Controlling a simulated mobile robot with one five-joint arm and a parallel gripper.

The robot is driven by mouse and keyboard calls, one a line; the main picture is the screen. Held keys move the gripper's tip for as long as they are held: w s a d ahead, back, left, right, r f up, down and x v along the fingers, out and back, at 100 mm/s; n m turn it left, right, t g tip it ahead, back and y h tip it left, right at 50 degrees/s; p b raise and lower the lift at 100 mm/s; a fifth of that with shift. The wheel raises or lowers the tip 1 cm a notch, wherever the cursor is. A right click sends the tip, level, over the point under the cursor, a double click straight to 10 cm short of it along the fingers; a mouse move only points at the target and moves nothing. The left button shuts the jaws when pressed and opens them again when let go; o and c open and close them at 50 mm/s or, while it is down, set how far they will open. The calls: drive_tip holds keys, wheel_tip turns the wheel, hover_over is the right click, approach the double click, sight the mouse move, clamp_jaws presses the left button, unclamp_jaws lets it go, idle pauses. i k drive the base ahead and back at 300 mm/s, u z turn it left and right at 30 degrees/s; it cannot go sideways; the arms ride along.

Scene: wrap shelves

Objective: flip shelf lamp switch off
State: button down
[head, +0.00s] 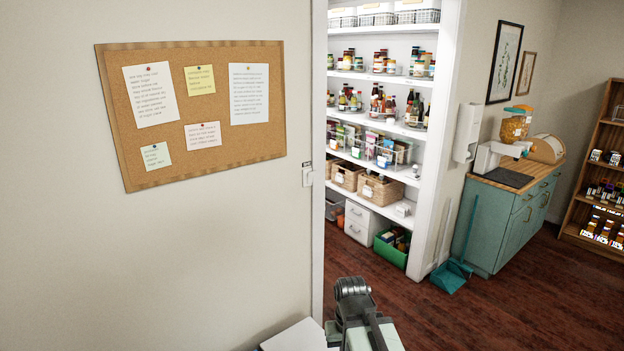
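A small pale plate (308,174), which may be a switch, is fixed at the right edge of the near wall, beside the pantry opening. It is too small to tell its position or whether it belongs to a shelf lamp. The white pantry shelves (398,81) are brightly lit, but I cannot make out a lamp on them. A dark rounded part of my arm shows at the bottom centre, below and right of the plate. My gripper's fingers cannot be made out.
A cork board (190,163) hangs on the near wall. Baskets (380,190) and a green bin (391,252) stand in the pantry. A teal dustpan (451,276) and teal cabinet (490,225) are right of it. A wooden rack (581,185) stands far right. Dark wood floor lies open between.

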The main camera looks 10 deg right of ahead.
sight(310, 174)
drive_tip(key=z, duration=1.05)
drive_tip(key=i, duration=1.65)
drive_tip(key=u, duration=3.65)
